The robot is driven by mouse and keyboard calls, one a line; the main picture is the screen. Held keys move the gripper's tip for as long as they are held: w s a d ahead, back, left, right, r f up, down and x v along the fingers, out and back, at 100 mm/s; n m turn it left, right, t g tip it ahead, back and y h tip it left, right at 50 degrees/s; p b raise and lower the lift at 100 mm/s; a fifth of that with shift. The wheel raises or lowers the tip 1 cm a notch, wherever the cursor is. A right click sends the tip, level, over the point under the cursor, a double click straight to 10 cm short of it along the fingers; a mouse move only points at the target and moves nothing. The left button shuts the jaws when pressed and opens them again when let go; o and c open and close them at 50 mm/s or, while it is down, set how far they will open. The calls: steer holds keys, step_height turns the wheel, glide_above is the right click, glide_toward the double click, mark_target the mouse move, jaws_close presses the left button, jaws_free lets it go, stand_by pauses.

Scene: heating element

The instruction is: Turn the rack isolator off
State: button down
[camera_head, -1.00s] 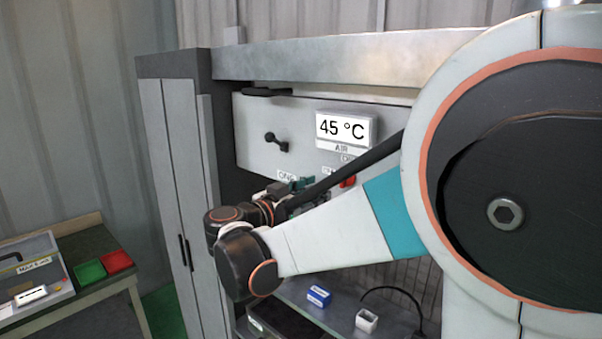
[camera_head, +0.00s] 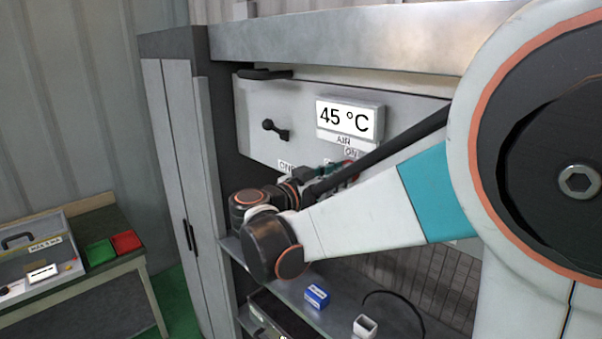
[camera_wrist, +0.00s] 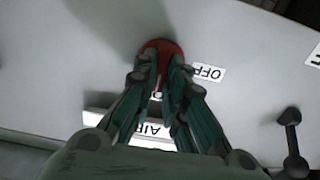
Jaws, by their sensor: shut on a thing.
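The rack isolator is a red round switch (camera_wrist: 160,48) on the grey panel, at the top middle of the wrist view. My gripper (camera_wrist: 161,70) has its teal fingers closed around the isolator's red handle, hiding much of it. An OFF label (camera_wrist: 208,72) lies to the right of the switch, and another label below it is mostly covered by the fingers. Exactly where the handle points is hard to tell. In the head view my gripper (camera_head: 320,176) is at the panel below the display, largely behind my arm, and an ON label (camera_head: 351,153) shows above it.
The 45 °C display (camera_head: 349,119) stands out above the isolator. A black lever (camera_head: 275,129) sticks out to its left. A shelf below holds a blue box (camera_head: 317,296) and a white box (camera_head: 365,326). A side table (camera_head: 125,262) stands at left.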

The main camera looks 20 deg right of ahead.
steer(key=shift+n, duration=0.4)
steer(key=shift+w+a+f+n+b, duration=0.15)
steer(key=shift+n+b, duration=1.55)
steer(key=shift+n, duration=2.6)
steer(key=shift+w+f+n+b, duration=0.1)
steer(key=shift+n+b, duration=1.6)
steer(key=shift+n, duration=2.6)
steer(key=c, duration=1.6)
jaws_free()
steer(key=shift+c, duration=0.2)
